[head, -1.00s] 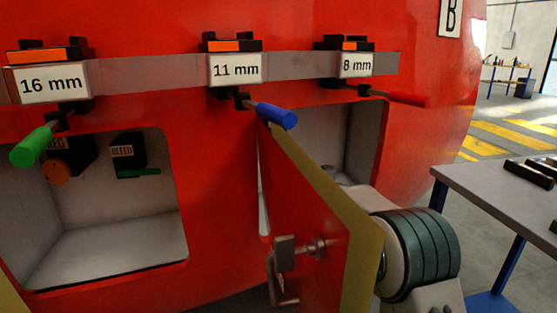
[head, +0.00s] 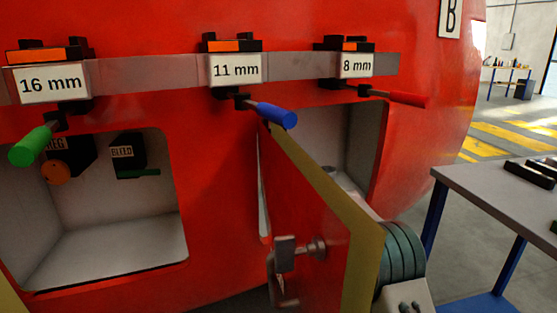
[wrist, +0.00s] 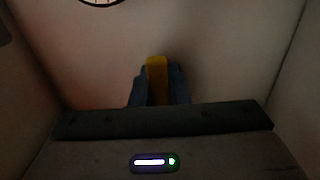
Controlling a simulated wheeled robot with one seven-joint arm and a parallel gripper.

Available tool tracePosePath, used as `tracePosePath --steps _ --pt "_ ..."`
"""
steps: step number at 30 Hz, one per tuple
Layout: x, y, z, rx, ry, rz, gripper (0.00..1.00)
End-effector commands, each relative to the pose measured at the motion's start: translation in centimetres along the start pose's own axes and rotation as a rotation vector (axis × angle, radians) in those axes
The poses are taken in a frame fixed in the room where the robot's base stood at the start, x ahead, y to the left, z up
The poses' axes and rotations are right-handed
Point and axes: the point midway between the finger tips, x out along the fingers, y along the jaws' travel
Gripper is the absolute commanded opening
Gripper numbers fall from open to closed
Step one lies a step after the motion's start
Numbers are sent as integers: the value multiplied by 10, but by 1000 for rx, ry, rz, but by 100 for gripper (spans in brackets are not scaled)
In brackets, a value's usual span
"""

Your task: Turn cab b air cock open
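The red nosecone (head: 225,190) carries a "B" plate (head: 450,17). The right compartment (head: 361,143) is open, and its red door with a yellow edge (head: 335,190) stands swung out toward me. My arm reaches in behind this door, which hides my gripper in the head view. In the wrist view my gripper (wrist: 158,84) is inside a pale-walled compartment. Its dark fingers stand close on both sides of an upright yellow handle (wrist: 157,75) and appear shut on it. The handle's base is hidden behind my gripper. I cannot read whether the cock is open.
Part of a round gauge (wrist: 100,2) shows at the top of the wrist view. Green (head: 33,147), blue (head: 276,115) and red (head: 400,98) handled tools hang above the compartments. The left compartment (head: 115,245) holds valves. A workbench (head: 485,180) stands at the right.

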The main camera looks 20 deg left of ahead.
Motion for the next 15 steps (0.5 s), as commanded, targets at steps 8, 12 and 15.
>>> tracePosePath --steps 8,12,15 --pt "0 0 0 -4 0 0 0" --pt "0 2 -1 -30 1 0 0" --pt "0 4 -1 -68 0 0 0"
